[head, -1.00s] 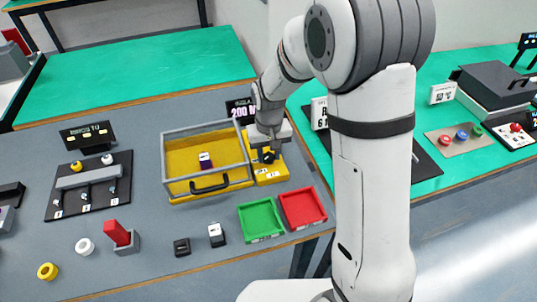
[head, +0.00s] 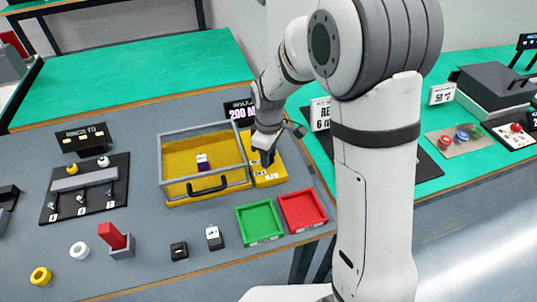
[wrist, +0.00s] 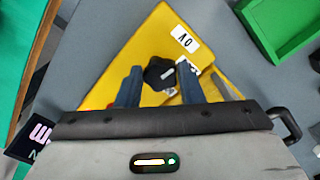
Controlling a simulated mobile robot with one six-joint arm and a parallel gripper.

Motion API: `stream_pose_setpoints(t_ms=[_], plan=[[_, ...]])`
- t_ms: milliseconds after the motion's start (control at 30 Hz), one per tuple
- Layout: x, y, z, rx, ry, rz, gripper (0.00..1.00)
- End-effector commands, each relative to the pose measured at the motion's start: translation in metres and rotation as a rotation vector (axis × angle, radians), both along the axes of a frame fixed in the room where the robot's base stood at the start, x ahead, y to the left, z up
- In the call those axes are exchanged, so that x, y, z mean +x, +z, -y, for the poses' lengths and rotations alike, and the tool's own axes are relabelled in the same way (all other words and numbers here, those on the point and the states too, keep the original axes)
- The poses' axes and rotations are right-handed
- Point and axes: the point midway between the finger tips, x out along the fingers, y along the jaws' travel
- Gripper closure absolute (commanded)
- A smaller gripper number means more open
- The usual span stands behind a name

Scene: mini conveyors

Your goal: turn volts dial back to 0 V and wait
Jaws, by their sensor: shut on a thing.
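The black volts dial (wrist: 158,72) sits on a yellow panel (wrist: 128,62) beside the yellow enclosure. A white label reading "0 V" (wrist: 182,37) lies above and right of the dial in the wrist view, and a second label is partly hidden by a finger. A pale mark shows on the dial. My gripper (wrist: 160,76) has its two dark fingers on either side of the dial, shut on it. In the head view my gripper (head: 264,152) points down onto the yellow panel (head: 269,178), and the dial is mostly hidden.
The yellow enclosure (head: 183,191) with grey rails holds a purple and white block (head: 203,162). A dark display (head: 239,111) stands behind it, its text partly hidden. Green (head: 259,239) and red (head: 301,228) trays lie in front. A switch panel (head: 103,205) is at left.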

Motion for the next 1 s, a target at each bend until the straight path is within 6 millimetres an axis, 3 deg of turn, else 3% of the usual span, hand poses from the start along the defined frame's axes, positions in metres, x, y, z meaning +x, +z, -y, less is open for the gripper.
stream_pose_setpoints(t_ms=[300, 833, 867, 1000], plan=[[0.0007, 0.0002, 0.0001, 0.001, 0.111, 0.000, 0.89], [0.0009, 0.0004, 0.0002, 0.000, 0.132, 0.001, 0.89], [0.0009, 0.0004, 0.0002, 0.000, 0.132, 0.001, 0.63], [0.0009, 0.0003, 0.0002, 0.000, 0.131, 0.001, 0.52]])
